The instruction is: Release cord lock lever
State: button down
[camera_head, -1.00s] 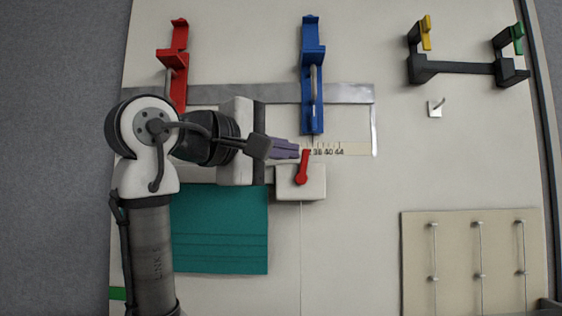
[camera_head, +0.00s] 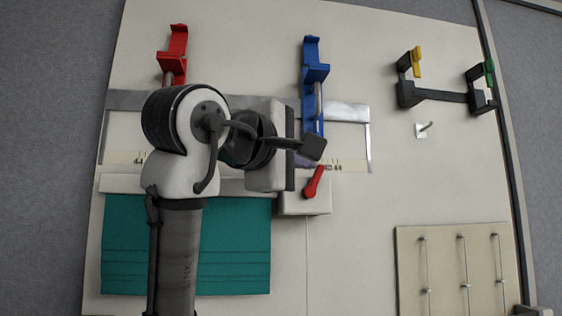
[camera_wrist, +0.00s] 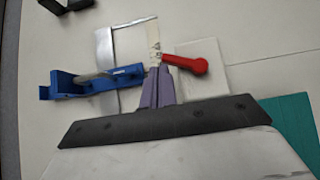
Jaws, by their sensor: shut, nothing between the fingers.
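The red lever (camera_head: 314,182) stands on a pale block (camera_head: 306,207) at the middle of the table, tilted up and to the right in the head view. In the wrist view the red lever (camera_wrist: 187,63) lies just beyond my fingertips, its narrow end close to them. My gripper (camera_wrist: 160,72) has purple-grey fingers, shut with nothing between them. I cannot tell whether the fingertips touch the lever.
A teal cloth (camera_head: 235,250) lies lower left. A black bracket (camera_head: 440,95) with yellow and green ends is upper right. A rodded board (camera_head: 440,238) is lower right.

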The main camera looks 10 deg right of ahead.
jog(key=shift+d, duration=0.25)
jog(key=shift+d+b, duration=0.9)
jog(key=shift+d, duration=0.5)
dwell(0.6)
jog(key=b+v, duration=0.4)
jog(key=v, duration=1)
